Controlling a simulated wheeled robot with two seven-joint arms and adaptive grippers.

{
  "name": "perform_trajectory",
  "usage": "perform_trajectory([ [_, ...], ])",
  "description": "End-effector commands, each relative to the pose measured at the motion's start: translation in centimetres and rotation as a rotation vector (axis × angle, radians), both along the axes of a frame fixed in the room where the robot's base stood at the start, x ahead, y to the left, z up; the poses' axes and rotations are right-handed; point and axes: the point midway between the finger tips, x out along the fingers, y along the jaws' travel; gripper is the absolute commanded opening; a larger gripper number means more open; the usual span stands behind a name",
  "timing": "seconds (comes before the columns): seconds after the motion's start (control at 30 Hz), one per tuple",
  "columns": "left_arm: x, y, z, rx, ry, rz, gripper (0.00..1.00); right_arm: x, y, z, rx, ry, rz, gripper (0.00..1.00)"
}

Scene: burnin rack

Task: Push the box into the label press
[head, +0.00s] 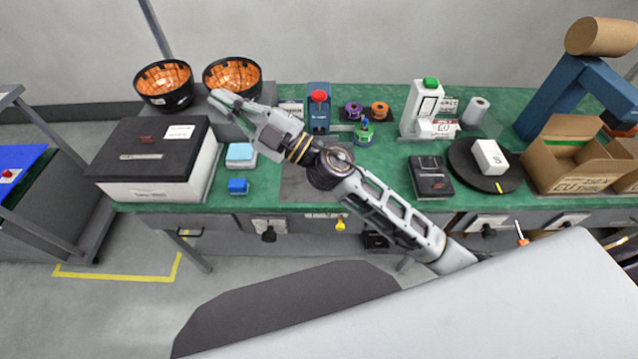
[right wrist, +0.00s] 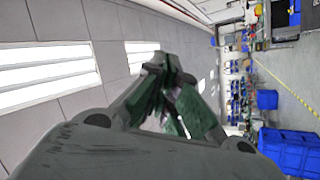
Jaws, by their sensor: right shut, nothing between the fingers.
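My right arm reaches from the lower right up to the left. Its gripper (head: 217,98) is shut and empty, in front of the right orange-lined bowl at the back left of the bench. In the right wrist view the closed fingers (right wrist: 168,65) have nothing between them, and only the room shows beyond. A white box (head: 490,157) with a dark mark stands on a round black turntable (head: 462,172) at the right, far from the gripper. A blue device with a red knob (head: 318,108), possibly the label press, stands at the back of the bench. My left gripper is not in view.
Two orange-lined bowls (head: 164,84) and a black-topped white case (head: 150,152) occupy the left. Open cardboard boxes (head: 562,158) fill the right.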

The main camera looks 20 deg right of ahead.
Motion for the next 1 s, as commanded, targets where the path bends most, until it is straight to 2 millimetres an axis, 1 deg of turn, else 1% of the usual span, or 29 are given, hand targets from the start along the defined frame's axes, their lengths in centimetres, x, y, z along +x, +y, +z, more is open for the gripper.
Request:
perform_trajectory([
  [0.03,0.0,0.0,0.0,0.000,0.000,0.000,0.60,-0.6,1.0,-0.1,-0.036,-0.031,0.041,0.00],
  [0.1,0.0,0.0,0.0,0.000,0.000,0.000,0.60,-1.6,2.3,-0.4,-0.089,-0.070,0.100,0.00],
  [0.27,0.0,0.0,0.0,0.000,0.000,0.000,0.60,-3.7,4.9,-2.0,-0.223,-0.144,0.233,0.00],
  [0.37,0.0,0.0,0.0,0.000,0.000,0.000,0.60,-4.9,6.1,-3.4,-0.317,-0.180,0.313,0.00],
  [0.5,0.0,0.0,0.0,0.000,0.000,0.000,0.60,-6.4,7.3,-6.1,-0.459,-0.216,0.417,0.00],
  [0.63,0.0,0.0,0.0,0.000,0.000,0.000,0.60,-7.3,7.6,-8.9,-0.604,-0.235,0.504,0.00],
  [0.77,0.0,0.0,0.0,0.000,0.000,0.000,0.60,-7.8,7.3,-12.0,-0.758,-0.239,0.580,0.00],
  [0.8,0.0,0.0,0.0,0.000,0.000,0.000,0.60,-7.9,7.1,-13.1,-0.807,-0.238,0.602,0.00],
  [0.87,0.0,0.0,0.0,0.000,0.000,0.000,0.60,-7.9,6.6,-14.5,-0.881,-0.231,0.631,0.00],
  [1.0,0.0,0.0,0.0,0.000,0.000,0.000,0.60,-7.6,4.8,-17.9,-1.061,-0.204,0.687,0.00],
])
